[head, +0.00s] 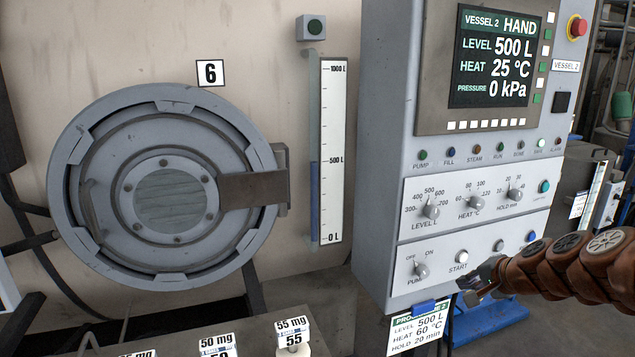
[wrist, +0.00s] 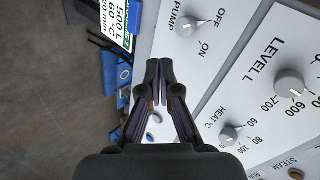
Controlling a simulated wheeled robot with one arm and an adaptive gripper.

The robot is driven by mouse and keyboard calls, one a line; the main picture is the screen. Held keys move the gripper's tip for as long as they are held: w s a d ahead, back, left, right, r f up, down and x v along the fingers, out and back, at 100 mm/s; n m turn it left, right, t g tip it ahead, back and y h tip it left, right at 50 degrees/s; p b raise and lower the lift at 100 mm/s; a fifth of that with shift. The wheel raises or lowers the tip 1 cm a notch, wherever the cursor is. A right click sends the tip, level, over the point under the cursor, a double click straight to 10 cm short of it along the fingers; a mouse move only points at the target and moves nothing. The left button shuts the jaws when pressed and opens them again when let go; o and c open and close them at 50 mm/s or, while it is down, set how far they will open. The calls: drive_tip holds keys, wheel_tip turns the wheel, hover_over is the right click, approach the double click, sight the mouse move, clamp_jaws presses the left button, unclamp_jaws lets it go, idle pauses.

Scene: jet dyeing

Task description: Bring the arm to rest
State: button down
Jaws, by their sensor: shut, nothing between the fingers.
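My gripper (head: 474,290) is at the lower right of the head view, in front of the lower edge of the control panel (head: 378,150). In the wrist view my gripper (wrist: 158,70) has its two dark fingers together, with nothing between them. The fingers point across the panel face, beside the PUMP knob (wrist: 187,27). Whether they touch the panel I cannot tell. The arm comes in from the right edge of the head view. The white START button (head: 461,257) shows just above the gripper.
The panel screen (head: 503,58) reads HAND, 500 L, 25 °C, 0 kPa. A round vessel door (head: 160,190) marked 6 is at left, with a level gauge (head: 333,150) beside it. A programme card (head: 416,330) hangs below the panel. Labelled weights (head: 293,338) stand at the bottom.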

drive_tip(key=s+a+r+n+g+y+p, duration=0.1)
drive_tip(key=s+a+n+g+p, duration=0.4)
drive_tip(key=s+a, duration=1.25)
drive_tip(key=s+n+g+h, duration=0.3)
drive_tip(key=s+n+g, duration=0.3)
drive_tip(key=s, duration=1.4)
drive_tip(key=shift+s+a+n+p, duration=0.35)
drive_tip(key=shift+n+p, duration=0.1)
drive_tip(key=shift+n, duration=0.05)
